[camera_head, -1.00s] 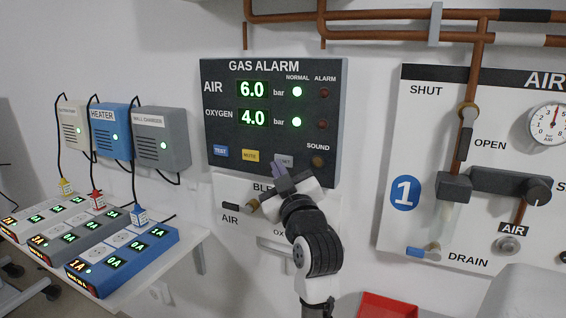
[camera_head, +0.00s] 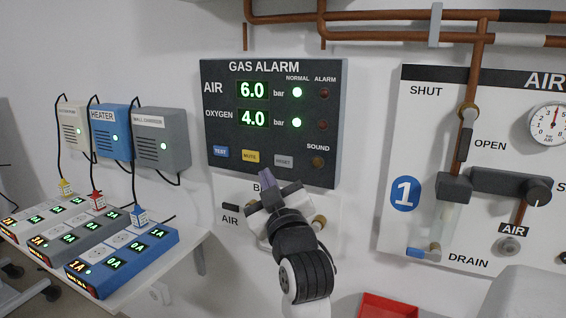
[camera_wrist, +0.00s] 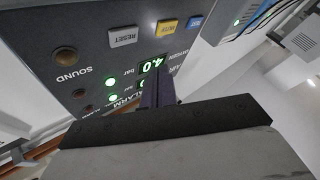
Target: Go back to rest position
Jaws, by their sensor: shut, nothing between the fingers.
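My gripper (camera_head: 267,182) is in front of the lower edge of the gas alarm panel (camera_head: 325,100), just below its row of buttons. Its fingers are shut with nothing between them, and they point up toward the panel. In the wrist view my gripper (camera_wrist: 158,92) shows its closed fingers over the panel, which appears upside down there. The panel reads 6.0 for air and 4.0 for oxygen, with both NORMAL lights green. My gripper hides part of the bleed plate (camera_head: 230,190).
Power strips (camera_head: 125,263) stand on a white shelf (camera_head: 195,246) at the left, below wall boxes including the blue heater (camera_head: 110,131). A white valve panel (camera_head: 420,130) with a gauge is at the right. A red bin (camera_head: 388,306) is low at the front.

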